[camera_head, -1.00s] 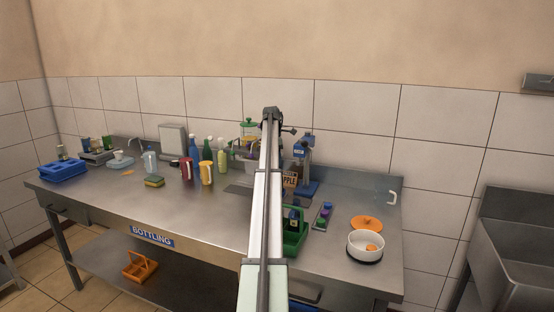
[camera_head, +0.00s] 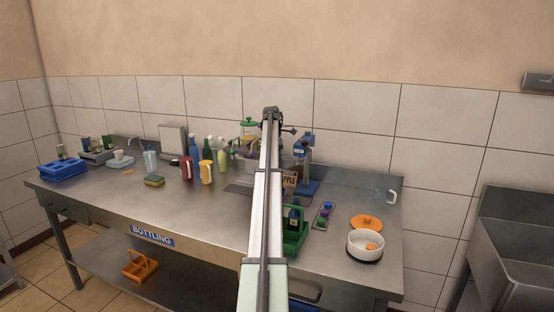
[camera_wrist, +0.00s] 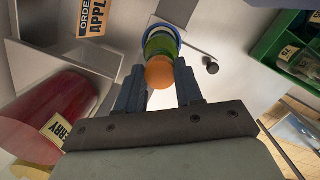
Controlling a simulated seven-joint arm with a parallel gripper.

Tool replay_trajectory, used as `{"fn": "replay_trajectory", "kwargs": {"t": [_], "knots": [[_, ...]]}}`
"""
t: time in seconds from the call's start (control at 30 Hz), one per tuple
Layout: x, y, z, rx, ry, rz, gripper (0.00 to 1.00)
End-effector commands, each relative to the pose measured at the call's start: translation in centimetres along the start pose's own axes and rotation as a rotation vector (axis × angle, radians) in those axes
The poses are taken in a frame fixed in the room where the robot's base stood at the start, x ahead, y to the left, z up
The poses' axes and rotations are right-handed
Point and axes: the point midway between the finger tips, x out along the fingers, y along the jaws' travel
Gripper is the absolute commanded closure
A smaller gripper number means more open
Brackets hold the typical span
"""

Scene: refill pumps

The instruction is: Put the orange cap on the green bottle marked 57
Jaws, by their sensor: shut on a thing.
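In the wrist view my gripper (camera_wrist: 159,84) is shut on the round orange cap (camera_wrist: 159,72), which shows between the fingertips. I cannot tell whether the cap touches the bottle's neck. No number 57 can be read. In the head view my own arm hides the gripper, the cap and this bottle.
In the wrist view a red jug (camera_wrist: 45,112) stands close on the left, beside an order sign (camera_wrist: 93,15). A green crate (camera_wrist: 262,50) with bottles is at the right. In the head view a white pot (camera_head: 365,246) and an orange lid (camera_head: 366,222) sit at the bench's right end.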

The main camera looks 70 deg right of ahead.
Motion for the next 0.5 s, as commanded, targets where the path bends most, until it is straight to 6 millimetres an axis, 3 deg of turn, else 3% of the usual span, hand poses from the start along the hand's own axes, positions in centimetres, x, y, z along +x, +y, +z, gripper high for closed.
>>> {"fn": "replay_trajectory", "kwargs": {"t": [0.5], "knots": [[0.63, 0.00, -0.08, 0.000, 0.000, 0.000, 0.81]]}}
